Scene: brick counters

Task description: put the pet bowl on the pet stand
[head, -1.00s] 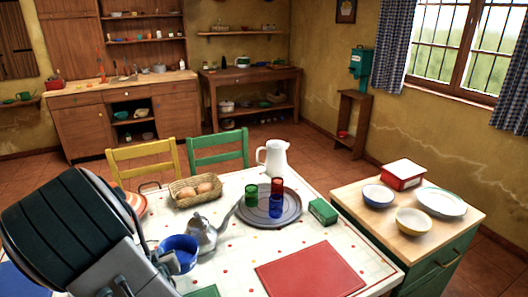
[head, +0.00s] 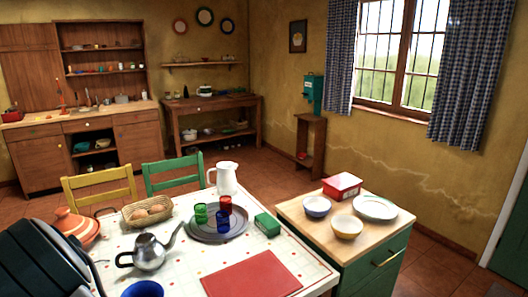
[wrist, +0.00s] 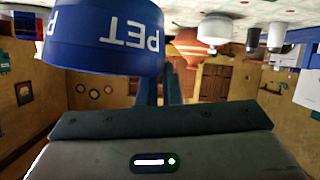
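The blue pet bowl (wrist: 105,38), with white PET lettering, fills the upper left of the upside-down wrist view. In the head view, part of the blue bowl (head: 142,289) shows at the bottom edge, in front of the kettle. My gripper (wrist: 161,74) has its dark fingers close together at the bowl's rim, one on each side of the wall, and looks shut on it. The bowl hides part of one finger. In the head view my dark arm is at lower left and the fingers are out of sight. I cannot make out a pet stand in either view.
The table holds a metal kettle (head: 149,252), a bread basket (head: 147,211), a grey tray (head: 216,236) with cups, a white jug (head: 226,180) and a red mat (head: 250,276). A green cabinet (head: 372,264) with bowls stands right. Floor is open behind it.

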